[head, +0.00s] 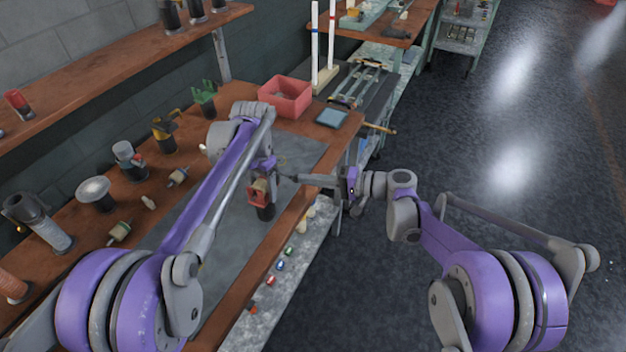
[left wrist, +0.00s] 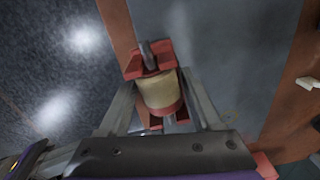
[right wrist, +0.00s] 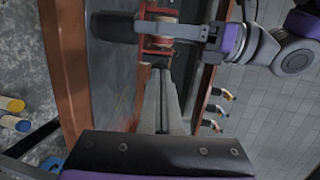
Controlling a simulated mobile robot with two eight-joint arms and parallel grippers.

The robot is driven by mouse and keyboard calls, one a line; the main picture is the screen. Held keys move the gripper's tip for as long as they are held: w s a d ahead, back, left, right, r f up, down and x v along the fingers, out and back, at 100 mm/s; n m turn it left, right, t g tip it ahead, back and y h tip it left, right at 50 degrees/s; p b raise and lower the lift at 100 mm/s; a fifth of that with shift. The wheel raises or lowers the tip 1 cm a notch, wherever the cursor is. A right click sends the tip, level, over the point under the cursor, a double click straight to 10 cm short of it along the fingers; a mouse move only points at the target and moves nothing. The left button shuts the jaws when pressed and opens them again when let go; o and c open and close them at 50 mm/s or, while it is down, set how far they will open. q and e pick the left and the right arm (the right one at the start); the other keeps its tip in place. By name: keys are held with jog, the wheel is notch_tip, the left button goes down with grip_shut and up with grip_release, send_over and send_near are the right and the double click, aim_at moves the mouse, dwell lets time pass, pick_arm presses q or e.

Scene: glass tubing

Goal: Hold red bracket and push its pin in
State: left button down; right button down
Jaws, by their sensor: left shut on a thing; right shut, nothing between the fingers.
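The red bracket (head: 257,193) is near the bench's front edge, with a dark cylindrical piece (head: 266,212) below it. In the left wrist view the bracket (left wrist: 143,68) frames a cream roller (left wrist: 158,91), and a grey pin (left wrist: 148,55) stands out at its far side. My left gripper (head: 262,170) is shut on the bracket, one finger on each side. My right gripper (right wrist: 160,75) is shut and empty, its fingertips pointing at the bracket (right wrist: 157,42) and close to it. I cannot tell whether they touch. How deep the pin sits is unclear.
The wooden bench (head: 222,328) has a grey mat (head: 230,262), with several fixtures along the wall side. A red bin (head: 285,97) and a blue-grey pad (head: 331,118) are at the far end. Small coloured parts lie on a lower ledge. The floor (head: 480,180) at right is open.

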jog(key=x, duration=0.3)
jog(key=shift+r, duration=0.25)
jog(key=v, duration=1.4)
jog(key=shift+d, duration=0.15)
jog(key=shift+w, duration=0.1)
pick_arm(q)
grip_release()
